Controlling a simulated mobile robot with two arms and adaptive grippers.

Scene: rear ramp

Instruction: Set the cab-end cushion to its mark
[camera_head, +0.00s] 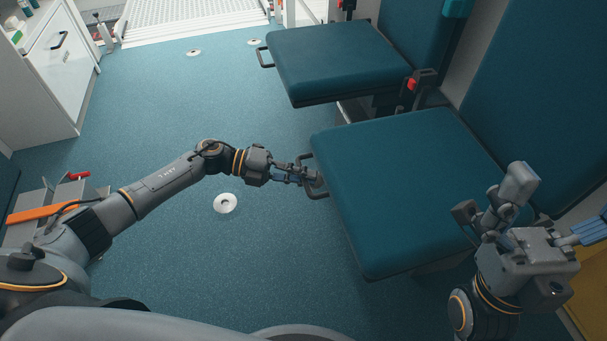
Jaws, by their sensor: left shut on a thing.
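The nearer teal seat cushion (408,190), which I take as the cab-end one, lies roughly flat at the right, in front of a tall teal backrest (545,95). A dark loop handle (318,190) sticks out from its left edge. My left gripper (308,177) reaches in from the left and is shut on this handle. The fingertips partly hide the handle. My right gripper (540,215) is at the lower right, over the cushion's near right corner in the picture; its finger opening is unclear. I cannot make out a mark for the cushion.
A second teal cushion (335,60) with its own handle (264,57) is beyond, across a gap. A red-buttoned part (411,85) stands between the seats. White floor discs (225,203) dot the open blue floor. A white cabinet (60,65) is at left, a ramp (190,15) at the back.

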